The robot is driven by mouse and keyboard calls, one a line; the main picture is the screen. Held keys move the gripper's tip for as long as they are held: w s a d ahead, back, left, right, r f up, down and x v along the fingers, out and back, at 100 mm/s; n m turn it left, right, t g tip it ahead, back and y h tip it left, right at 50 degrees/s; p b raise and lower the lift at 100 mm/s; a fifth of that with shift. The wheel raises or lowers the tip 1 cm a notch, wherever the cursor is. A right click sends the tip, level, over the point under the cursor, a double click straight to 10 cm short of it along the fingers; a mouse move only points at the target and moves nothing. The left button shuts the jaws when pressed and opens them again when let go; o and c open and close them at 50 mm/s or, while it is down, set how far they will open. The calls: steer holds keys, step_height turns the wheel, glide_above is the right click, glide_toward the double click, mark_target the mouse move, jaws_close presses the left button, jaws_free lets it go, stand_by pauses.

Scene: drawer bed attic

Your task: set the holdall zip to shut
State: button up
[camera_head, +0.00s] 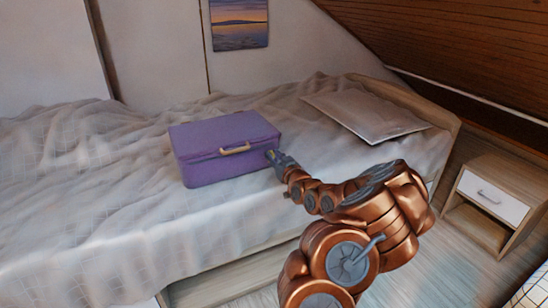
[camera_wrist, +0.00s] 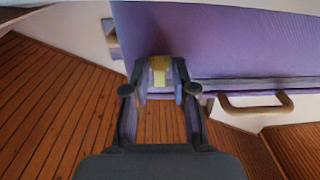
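The purple holdall (camera_head: 225,140) lies on the bed, its lid down, with a tan handle (camera_head: 235,149) on its front side. It also fills the upper right of the wrist view (camera_wrist: 240,45), with the handle (camera_wrist: 255,105) at the right. My gripper (camera_head: 274,156) is at the holdall's right front corner. In the wrist view, the fingers of my gripper (camera_wrist: 160,78) close in on both sides of a small yellow zip pull (camera_wrist: 158,65). The fingertips appear to touch it on both sides. The zip line near the pull is largely hidden by the fingers.
The holdall rests on a rumpled pale cover (camera_head: 80,200). A flat grey pillow (camera_head: 365,115) lies at the bed's right end. A nightstand with a white drawer (camera_head: 493,196) stands to the right. Wooden floor shows beneath my gripper in the wrist view.

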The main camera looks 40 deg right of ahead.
jaws_close()
steer(key=shift+a, duration=0.1)
stand_by(0.3)
